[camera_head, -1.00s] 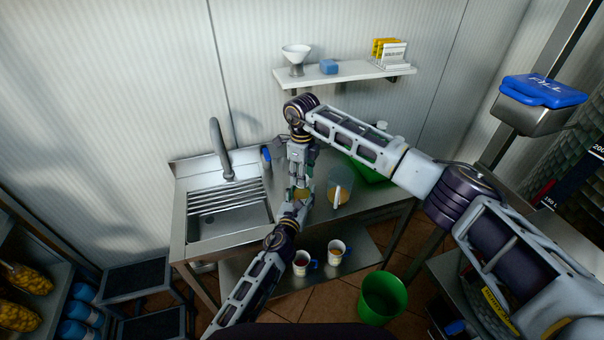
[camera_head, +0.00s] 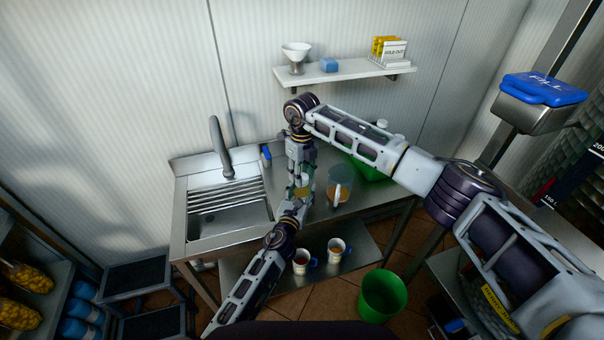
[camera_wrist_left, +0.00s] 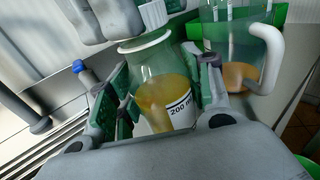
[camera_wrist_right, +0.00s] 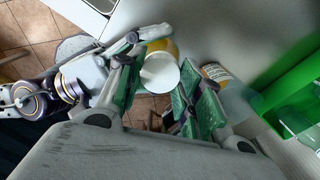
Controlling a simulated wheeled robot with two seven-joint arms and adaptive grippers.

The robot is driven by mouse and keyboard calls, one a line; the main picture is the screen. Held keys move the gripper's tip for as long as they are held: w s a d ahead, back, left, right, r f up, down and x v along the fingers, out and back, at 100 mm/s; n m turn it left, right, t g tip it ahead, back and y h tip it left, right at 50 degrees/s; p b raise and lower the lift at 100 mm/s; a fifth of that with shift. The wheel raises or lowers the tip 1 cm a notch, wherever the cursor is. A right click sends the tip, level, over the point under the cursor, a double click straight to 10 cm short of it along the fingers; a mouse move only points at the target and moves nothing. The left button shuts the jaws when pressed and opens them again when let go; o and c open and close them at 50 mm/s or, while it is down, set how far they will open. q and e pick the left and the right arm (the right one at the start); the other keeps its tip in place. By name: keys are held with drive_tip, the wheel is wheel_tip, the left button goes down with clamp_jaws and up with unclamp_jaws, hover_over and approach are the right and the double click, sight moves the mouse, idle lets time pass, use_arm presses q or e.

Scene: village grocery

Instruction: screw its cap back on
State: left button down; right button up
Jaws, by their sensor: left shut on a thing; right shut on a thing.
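A clear bottle (camera_wrist_left: 155,75) with orange liquid and a "200 ml" label stands between the green pads of my left gripper (camera_wrist_left: 162,90), which is shut on it. A white ribbed cap (camera_wrist_left: 153,14) is just above the bottle's mouth, by my right gripper's fingers. In the right wrist view the round white cap (camera_wrist_right: 159,72) is between the fingers of my right gripper (camera_wrist_right: 155,88), shut on it. I cannot tell whether cap and rim touch. In the head view my right gripper (camera_head: 300,172) is directly above my left gripper (camera_head: 300,194), largely hiding the bottle.
A clear jug (camera_head: 339,183) with orange liquid stands close on the right, in front of a green crate (camera_head: 370,170). The sink (camera_head: 230,210) is on the left. Two mugs (camera_head: 302,261) (camera_head: 337,250) stand on the lower shelf; a green bin (camera_head: 382,294) is on the floor.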

drive_tip(key=m, duration=1.1)
drive_tip(key=shift+m, duration=0.4)
drive_tip(key=m, duration=0.4)
drive_tip(key=shift+w, duration=0.1)
drive_tip(key=m, duration=0.3)
drive_tip(key=shift+m, duration=0.4)
drive_tip(key=m, duration=1.1)
drive_tip(key=shift+m, duration=0.3)
